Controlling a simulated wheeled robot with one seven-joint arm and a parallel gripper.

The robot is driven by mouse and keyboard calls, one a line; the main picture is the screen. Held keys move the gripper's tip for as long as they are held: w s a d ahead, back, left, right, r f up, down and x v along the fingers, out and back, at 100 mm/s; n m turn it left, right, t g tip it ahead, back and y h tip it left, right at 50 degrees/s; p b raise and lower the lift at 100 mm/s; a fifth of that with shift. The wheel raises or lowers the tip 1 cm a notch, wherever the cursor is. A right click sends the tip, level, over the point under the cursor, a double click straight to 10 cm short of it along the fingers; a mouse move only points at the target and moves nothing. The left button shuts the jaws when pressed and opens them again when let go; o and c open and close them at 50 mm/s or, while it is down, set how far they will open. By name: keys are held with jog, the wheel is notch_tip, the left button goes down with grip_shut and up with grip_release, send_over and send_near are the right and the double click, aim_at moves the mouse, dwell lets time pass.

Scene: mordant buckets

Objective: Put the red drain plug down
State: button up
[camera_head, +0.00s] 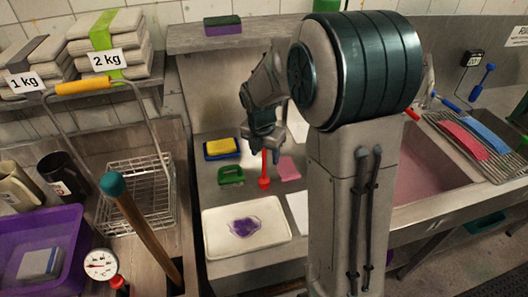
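The red drain plug (264,181) shows in the head view, left of the middle, as an upright red stem with a wider red lower end. My gripper (264,153) points down over the grey counter, with its fingers on either side of the top of the stem. It appears shut on the stem; the top of the plug is hidden between the fingers. I cannot tell whether the plug's lower end touches the counter.
A white tray (216,248) with a purple patch is in front. The pink-filled sink (425,175) is right, partly behind my arm.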

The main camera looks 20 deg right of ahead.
jog(key=shift+r, duration=0.1)
jog(key=r, duration=0.7)
jog(key=s+a+r+b, duration=0.1)
jog(key=r, duration=0.3)
jog(key=shift+s, duration=0.1)
jog(key=shift+s+r, duration=0.15)
jog(key=shift+r, duration=0.35)
jog(key=s+f+m+t+y, duration=0.1)
jog(key=s+f+m+t, duration=0.1)
jog(key=s+m, duration=1.8)
jog(key=m, duration=0.7)
jog(key=shift+d+f, duration=0.35)
jog(key=shift+d, duration=0.05)
